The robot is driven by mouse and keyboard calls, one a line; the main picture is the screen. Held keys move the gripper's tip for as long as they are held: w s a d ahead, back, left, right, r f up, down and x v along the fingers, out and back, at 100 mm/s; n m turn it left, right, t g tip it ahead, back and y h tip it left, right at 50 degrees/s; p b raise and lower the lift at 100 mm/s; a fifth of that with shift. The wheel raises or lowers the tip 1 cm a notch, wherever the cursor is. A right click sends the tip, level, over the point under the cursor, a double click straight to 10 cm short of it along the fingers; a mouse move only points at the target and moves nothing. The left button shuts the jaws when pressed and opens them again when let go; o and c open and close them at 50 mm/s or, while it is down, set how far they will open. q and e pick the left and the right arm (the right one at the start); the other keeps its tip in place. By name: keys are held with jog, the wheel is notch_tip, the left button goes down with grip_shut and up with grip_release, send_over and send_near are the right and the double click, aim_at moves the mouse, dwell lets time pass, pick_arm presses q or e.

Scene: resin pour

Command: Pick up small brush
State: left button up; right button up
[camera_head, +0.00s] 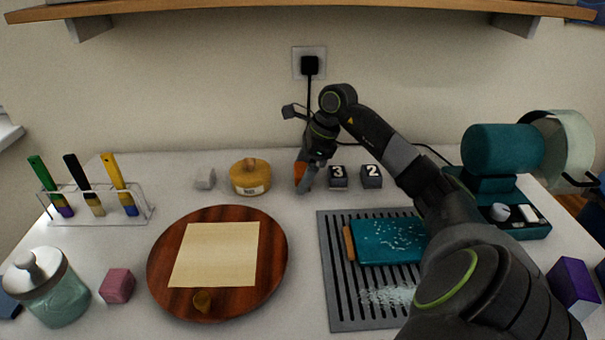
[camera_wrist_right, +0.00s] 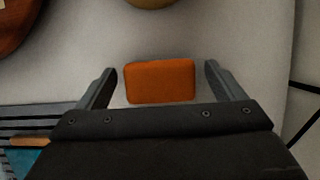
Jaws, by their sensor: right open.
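Three brushes stand in a clear rack (camera_head: 140,216) at the left of the table: a green-handled brush (camera_head: 37,171), a black-handled brush (camera_head: 76,173) and a yellow-handled brush (camera_head: 112,171). Their sizes look similar, so I cannot tell which is the small one. My right gripper (camera_head: 306,182) is far to the right of the rack, near the back of the table. Its jaws are open, with an orange block (camera_wrist_right: 160,82) between the fingers in the right wrist view, with gaps on both sides. My left gripper is not in view.
A round wooden board (camera_head: 165,270) with a paper sheet (camera_head: 215,255) lies between the rack and a slatted grey tray (camera_head: 328,300). A yellow lidded pot (camera_head: 250,178), numbered blocks (camera_head: 338,178), a glass jar (camera_head: 60,295) and a pink cube (camera_head: 117,286) stand around. A shelf (camera_head: 300,10) hangs above.

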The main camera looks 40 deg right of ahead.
aim_at(302, 169)
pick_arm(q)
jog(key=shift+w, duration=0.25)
pick_arm(e)
jog(key=shift+f, duration=0.1)
jog(key=c, duration=1.1)
notch_tip(302, 169, up, 10)
jog(key=shift+r+b, duration=0.1)
jog(key=shift+b, duration=0.3)
jog(key=o, duration=0.5)
jog(key=c, duration=0.4)
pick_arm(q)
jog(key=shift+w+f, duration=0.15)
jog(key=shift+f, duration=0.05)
pick_arm(e)
jog(key=shift+o, duration=0.2)
jog(key=shift+a, duration=0.1)
